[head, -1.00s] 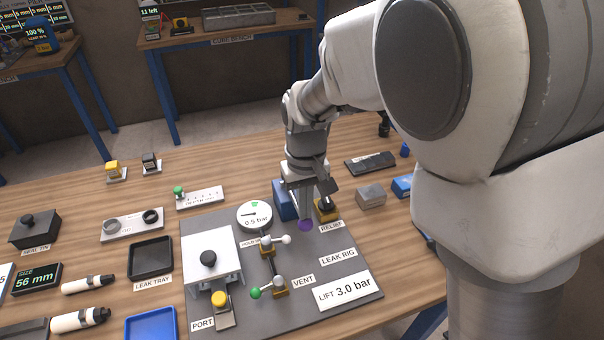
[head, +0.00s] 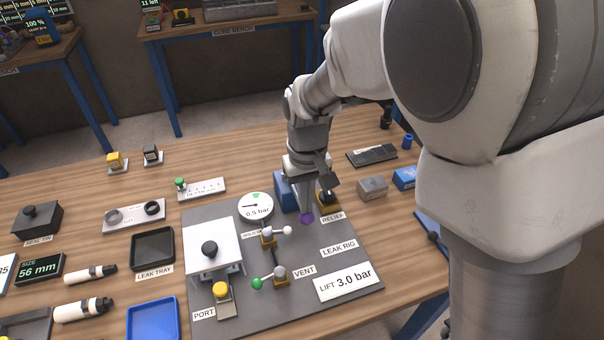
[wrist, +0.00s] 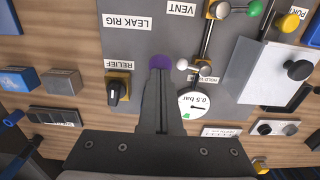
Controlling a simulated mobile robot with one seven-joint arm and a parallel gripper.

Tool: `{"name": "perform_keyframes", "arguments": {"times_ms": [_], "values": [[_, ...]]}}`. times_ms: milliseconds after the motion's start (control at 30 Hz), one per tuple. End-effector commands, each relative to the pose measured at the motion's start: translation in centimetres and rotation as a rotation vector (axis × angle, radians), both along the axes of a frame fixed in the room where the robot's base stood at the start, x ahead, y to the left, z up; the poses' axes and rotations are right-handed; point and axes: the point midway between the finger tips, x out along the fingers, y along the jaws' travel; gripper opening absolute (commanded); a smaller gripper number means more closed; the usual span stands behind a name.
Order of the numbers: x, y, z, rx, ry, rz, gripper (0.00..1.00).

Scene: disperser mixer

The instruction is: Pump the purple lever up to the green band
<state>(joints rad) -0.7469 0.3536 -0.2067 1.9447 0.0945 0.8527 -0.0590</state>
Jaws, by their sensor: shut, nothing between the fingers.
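The purple lever end (head: 306,219) shows at the tip of my gripper (head: 307,208) on the grey leak rig board. In the wrist view the purple piece (wrist: 160,61) lies just beyond the shut fingertips (wrist: 160,75), touching or very close; I cannot tell which. The rest of the lever is hidden behind the fingers. My gripper points down, shut and empty. The round gauge (head: 256,206) reads 0.5 bar, its needle pointing left, with a green band (head: 256,195) at its top. A blue block (head: 286,194) stands just left of the gripper.
The black relief knob (head: 327,196) on its yellow base is close to the right of my gripper. White-knobbed (head: 287,230) and green-knobbed (head: 257,284) valve levers stand in front. A white clamp plate (head: 212,246) is at left. The board near the LEAK RIG label (head: 338,249) is clear.

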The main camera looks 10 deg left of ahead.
Motion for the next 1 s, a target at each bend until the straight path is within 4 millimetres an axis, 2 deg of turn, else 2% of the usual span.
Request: {"name": "perform_keyframes", "arguments": {"times_ms": [33, 167, 500, 1000], "values": [[0.0, 0.0, -0.8, 0.000, 0.000, 0.000, 0.00], [0.0, 0.0, -0.2, 0.001, -0.001, 0.000, 0.00], [0.0, 0.0, 3.2, 0.000, 0.001, 0.000, 0.00], [0.0, 0.0, 2.7, -0.001, 0.001, 0.001, 0.00]]}}
